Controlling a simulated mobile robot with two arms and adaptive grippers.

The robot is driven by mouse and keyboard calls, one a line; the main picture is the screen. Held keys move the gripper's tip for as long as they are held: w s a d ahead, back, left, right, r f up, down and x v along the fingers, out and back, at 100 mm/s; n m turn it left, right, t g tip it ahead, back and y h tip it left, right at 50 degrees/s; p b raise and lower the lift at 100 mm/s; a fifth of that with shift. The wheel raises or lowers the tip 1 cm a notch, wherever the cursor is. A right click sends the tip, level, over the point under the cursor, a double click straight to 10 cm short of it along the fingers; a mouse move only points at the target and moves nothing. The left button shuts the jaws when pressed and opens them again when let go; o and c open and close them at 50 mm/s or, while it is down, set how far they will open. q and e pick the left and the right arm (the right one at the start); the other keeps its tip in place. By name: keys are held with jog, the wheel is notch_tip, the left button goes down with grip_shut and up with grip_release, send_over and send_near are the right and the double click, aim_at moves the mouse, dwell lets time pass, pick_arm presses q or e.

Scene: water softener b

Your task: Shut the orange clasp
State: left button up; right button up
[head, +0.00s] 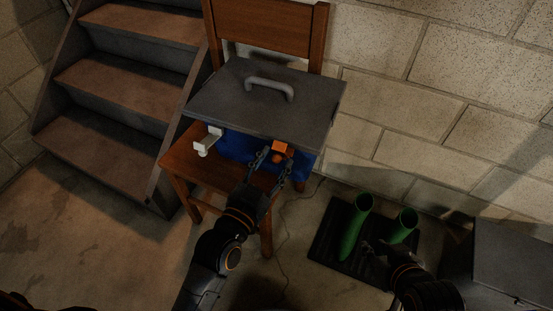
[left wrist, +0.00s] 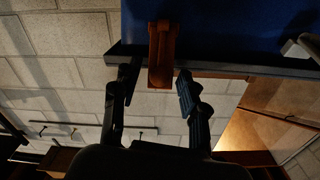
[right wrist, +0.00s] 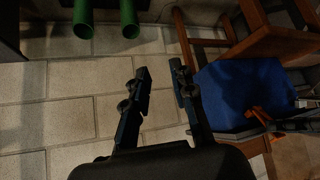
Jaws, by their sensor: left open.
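The orange clasp (head: 280,150) is on the front of a blue box (head: 236,146) with a grey lid (head: 270,95). In the left wrist view the clasp (left wrist: 162,55) crosses the lid's dark rim, with one end against the blue wall. I cannot tell whether it is latched. My left gripper (head: 269,155) is open at the clasp. Its fingertips (left wrist: 157,78) are on either side of the clasp's end, with no clear contact. The clasp (right wrist: 262,116) also shows in the right wrist view. My right gripper (right wrist: 160,80) is open and empty, low near the boots.
The box stands on a wooden chair (head: 184,163). A white clasp (head: 207,141) sticks out on the box's left. Wooden stairs (head: 110,150) are left, a grey bin (head: 510,262) right, a block wall behind.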

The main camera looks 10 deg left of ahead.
pick_arm(q)
jog(key=shift+x, duration=0.85)
grip_shut()
pick_arm(e)
jog(key=shift+w+a+r+t, duration=0.25)
jog(key=shift+w+r+t, duration=0.25)
jog(key=shift+w, duration=0.2)
pick_arm(q)
jog(key=shift+r, duration=0.1)
jog(key=p, duration=0.3)
jog(key=g+p, duration=0.1)
jog(key=p, duration=0.2)
jog(key=shift+w+d+r, duration=0.1)
jog(key=shift+w+r, duration=0.2)
jog(key=shift+f, duration=0.15)
pick_arm(e)
jog(key=s+d+f+g+h, duration=0.1)
jog(key=s+d+f+g, duration=0.1)
jog(key=s+f+g, duration=0.4)
notch_tip(320, 180, down, 3)
jog(key=shift+s+d, duration=0.4)
jog(key=shift+s, duration=0.6)
pick_arm(q)
grip_release()
